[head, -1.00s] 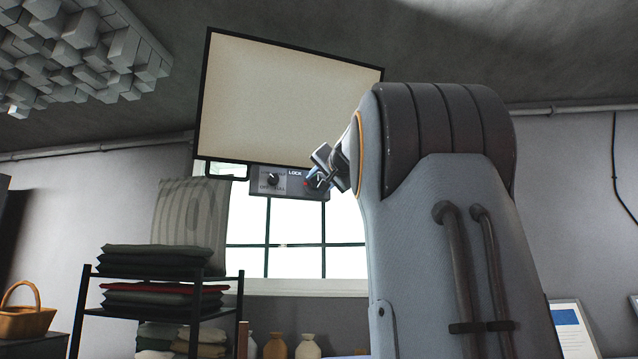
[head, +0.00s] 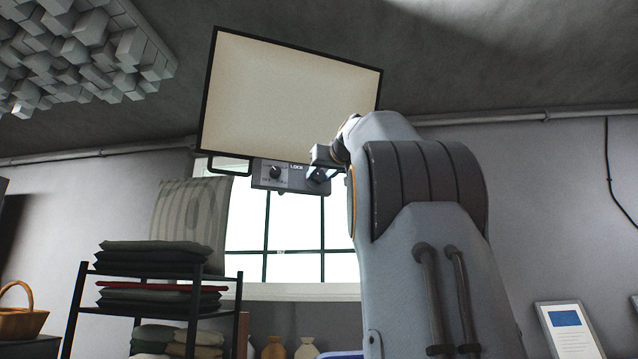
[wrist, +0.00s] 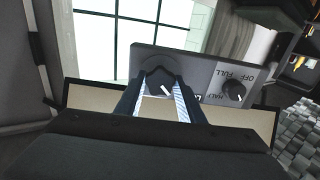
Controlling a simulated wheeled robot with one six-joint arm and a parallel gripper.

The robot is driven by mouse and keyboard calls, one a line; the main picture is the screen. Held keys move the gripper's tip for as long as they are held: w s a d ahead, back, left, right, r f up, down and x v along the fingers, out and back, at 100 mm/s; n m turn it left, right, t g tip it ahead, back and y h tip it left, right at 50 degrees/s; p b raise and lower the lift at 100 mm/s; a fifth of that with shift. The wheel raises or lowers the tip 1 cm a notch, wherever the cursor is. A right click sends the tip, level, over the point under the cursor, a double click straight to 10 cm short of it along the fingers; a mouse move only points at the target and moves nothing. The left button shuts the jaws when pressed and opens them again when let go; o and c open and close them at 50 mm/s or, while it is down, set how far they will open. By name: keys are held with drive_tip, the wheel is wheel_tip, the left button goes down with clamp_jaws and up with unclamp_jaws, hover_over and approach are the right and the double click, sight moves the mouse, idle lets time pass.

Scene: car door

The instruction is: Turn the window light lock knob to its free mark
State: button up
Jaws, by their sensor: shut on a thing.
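The window light is a large cream panel (head: 290,90) with a black frame, tilted high in front of the window. A grey control box (head: 268,173) hangs at its lower edge, with "LOCK" printed near its right part. The lock knob is dark (wrist: 158,77), with a short white pointer line facing the lower right in the wrist view. My gripper (wrist: 161,92) is shut on this knob, with one finger at each side. The marks around the knob are hidden by the fingers or too small to read.
A second black knob (wrist: 234,91), marked OFF, HALF and FULL, sits beside the lock knob; it also shows in the head view (head: 275,172). A shelf rack (head: 190,300) with folded cloths stands below left. Grey blocks (head: 90,50) hang from the ceiling.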

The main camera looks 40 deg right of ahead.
drive_tip(key=n+b, duration=0.1)
drive_tip(key=n, duration=0.3)
drive_tip(key=shift+f+b, duration=0.2)
drive_tip(key=shift+b, duration=0.2)
drive_tip(key=n+b, duration=0.1)
drive_tip(key=n, duration=0.3)
drive_tip(key=shift+n, duration=0.3)
drive_tip(key=o, duration=1.1)
drive_tip(key=shift+d+r, duration=0.1)
drive_tip(key=b+v, duration=0.3)
drive_tip(key=v, duration=0.4)
drive_tip(key=shift+s, duration=0.35)
